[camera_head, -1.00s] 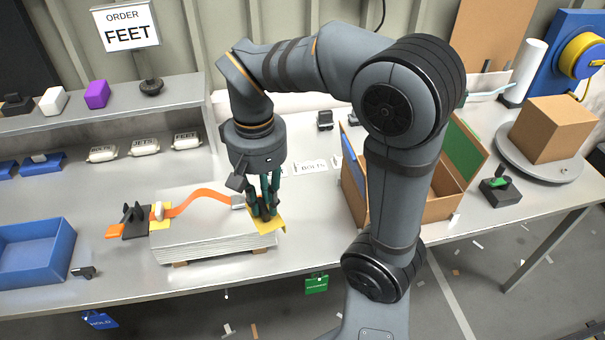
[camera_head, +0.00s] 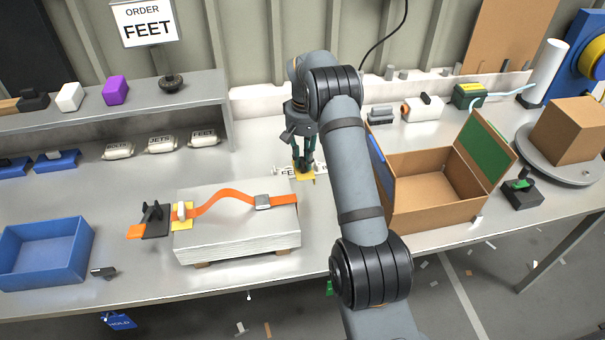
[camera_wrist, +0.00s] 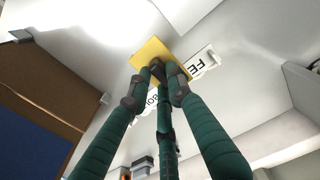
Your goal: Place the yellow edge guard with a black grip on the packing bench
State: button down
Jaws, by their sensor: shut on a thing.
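My gripper (camera_head: 303,162) is shut on the yellow edge guard (camera_head: 304,177), over the packing bench (camera_head: 255,150) between the sheet stack and the open carton. In the wrist view the fingers (camera_wrist: 161,75) close on the guard's dark grip, and its yellow plate (camera_wrist: 150,52) shows beyond them. The fingers hide most of the grip. I cannot tell whether the plate touches the bench. A second yellow guard (camera_head: 181,222) with a pale grip sits on the stack's left edge, under an orange strap.
The sheet stack (camera_head: 237,235) with its orange strap (camera_head: 232,196) and buckle is left of my gripper. An open cardboard carton (camera_head: 432,216) stands close on the right. White printed labels (camera_wrist: 200,65) lie by the guard.

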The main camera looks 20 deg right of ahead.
aim_at(304, 161)
notch_tip(304, 161, down, 6)
jog(key=shift+f+p, duration=0.15)
jog(key=shift+p, duration=0.6)
jog(key=shift+f, duration=0.1)
jog(key=shift+f+b, duration=0.15)
jog(key=shift+b, duration=0.2)
jog(key=c, duration=1.7)
grip_release()
jog(key=shift+o, duration=0.6)
notch_tip(304, 161, up, 13)
jog(key=shift+f+b, duration=0.15)
jog(key=shift+b, duration=0.3)
